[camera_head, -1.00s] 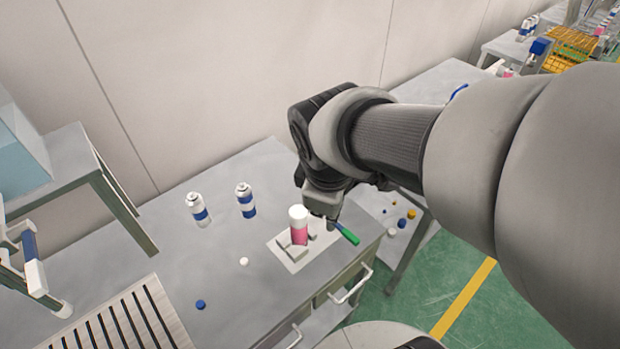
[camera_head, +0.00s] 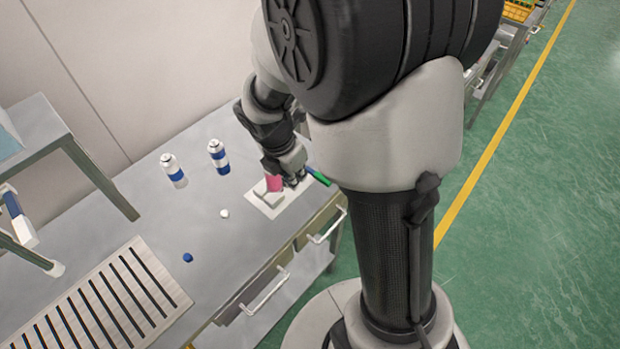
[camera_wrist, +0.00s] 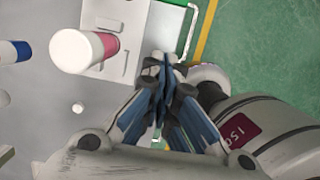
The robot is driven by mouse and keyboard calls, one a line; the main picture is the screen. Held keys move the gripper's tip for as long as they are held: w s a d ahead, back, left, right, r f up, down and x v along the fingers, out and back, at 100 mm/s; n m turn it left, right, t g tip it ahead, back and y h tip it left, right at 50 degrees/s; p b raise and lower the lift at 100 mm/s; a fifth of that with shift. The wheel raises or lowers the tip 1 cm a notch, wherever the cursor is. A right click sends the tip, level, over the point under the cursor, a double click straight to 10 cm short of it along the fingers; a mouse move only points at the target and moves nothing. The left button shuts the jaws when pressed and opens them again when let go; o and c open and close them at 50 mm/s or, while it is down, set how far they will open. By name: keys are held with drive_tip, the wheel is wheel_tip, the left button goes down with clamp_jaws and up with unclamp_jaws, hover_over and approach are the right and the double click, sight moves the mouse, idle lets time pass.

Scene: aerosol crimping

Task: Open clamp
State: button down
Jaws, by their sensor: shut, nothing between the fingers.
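The clamp sits on a light plate (camera_head: 262,207) near the table's front edge, its grey block (camera_head: 272,199) beside a pink can (camera_head: 273,183). The clamp's green handle (camera_head: 318,177) sticks out toward the right. My gripper (camera_head: 298,180) is shut and empty, low between the can and the handle; I cannot tell whether it touches the handle. It hides the can's white top in the head view. In the wrist view the shut fingers (camera_wrist: 164,66) are right of the white-topped can (camera_wrist: 85,50), over the plate's edge (camera_wrist: 112,70).
Two blue-and-white cans (camera_head: 174,171) (camera_head: 218,157) stand at the back. A white cap (camera_head: 224,213) and a blue cap (camera_head: 187,258) lie on the table (camera_head: 200,215). A slotted rack (camera_head: 115,290) is at front left. Drawer handles (camera_head: 265,292) jut from the front.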

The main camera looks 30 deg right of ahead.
sight(315, 177)
drive_tip(key=shift+f, duration=0.1)
drive_tip(key=b+x, duration=0.5)
drive_tip(key=x, duration=0.5)
drive_tip(key=shift+s+f, duration=0.1)
drive_tip(key=shift+f, duration=0.15)
drive_tip(key=d, duration=0.1)
drive_tip(key=w+d, duration=0.1)
drive_tip(key=shift+d+r, duration=0.3)
drive_tip(key=shift+w+d, duration=0.25)
drive_tip(key=shift+d, duration=0.35)
